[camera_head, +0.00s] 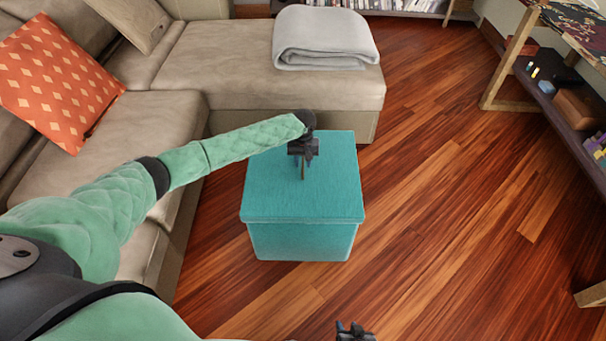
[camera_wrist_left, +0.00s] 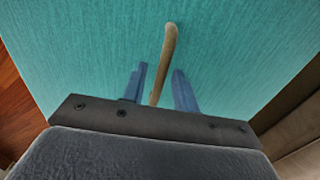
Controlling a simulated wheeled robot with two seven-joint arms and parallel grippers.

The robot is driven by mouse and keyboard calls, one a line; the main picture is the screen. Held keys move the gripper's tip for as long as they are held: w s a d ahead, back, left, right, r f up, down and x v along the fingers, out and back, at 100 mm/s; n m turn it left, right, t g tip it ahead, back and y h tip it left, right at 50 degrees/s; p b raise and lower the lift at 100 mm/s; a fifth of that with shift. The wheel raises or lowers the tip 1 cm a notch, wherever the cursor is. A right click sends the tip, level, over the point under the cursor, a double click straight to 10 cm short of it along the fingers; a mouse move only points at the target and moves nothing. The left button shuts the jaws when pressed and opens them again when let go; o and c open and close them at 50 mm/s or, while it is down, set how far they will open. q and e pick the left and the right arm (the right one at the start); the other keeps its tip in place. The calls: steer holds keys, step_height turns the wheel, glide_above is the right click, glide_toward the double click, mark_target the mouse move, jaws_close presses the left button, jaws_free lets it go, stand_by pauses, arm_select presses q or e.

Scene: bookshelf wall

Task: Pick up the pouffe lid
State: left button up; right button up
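The teal pouffe lid (camera_head: 275,190) lies flat on the teal pouffe box (camera_head: 300,241) in the head view, with its rim around the top. The lid fills much of the left wrist view (camera_wrist_left: 90,50). A tan bent handle (camera_wrist_left: 168,45) stands on it. My left gripper (camera_head: 303,165) is over the lid, pointing down. Its two fingers (camera_wrist_left: 160,75) are apart, one on each side of the handle, with gaps visible. The handle's lower end is hidden behind the gripper body. Only a dark tip of my right gripper (camera_head: 355,332) shows at the bottom edge.
A beige sofa (camera_head: 220,65) stands behind and left of the pouffe, with a folded grey blanket (camera_head: 325,40) and an orange cushion (camera_head: 55,82). A wooden shelf (camera_head: 560,85) stands at the right. The wooden floor (camera_head: 440,190) right of the pouffe is clear.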

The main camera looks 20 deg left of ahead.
arm_select(q)
steer(key=shift+f, duration=0.6)
steer(key=shift+c, duration=0.2)
jaws_close()
steer(key=shift+w+r, duration=0.1)
steer(key=shift+r, duration=0.05)
stand_by(0.6)
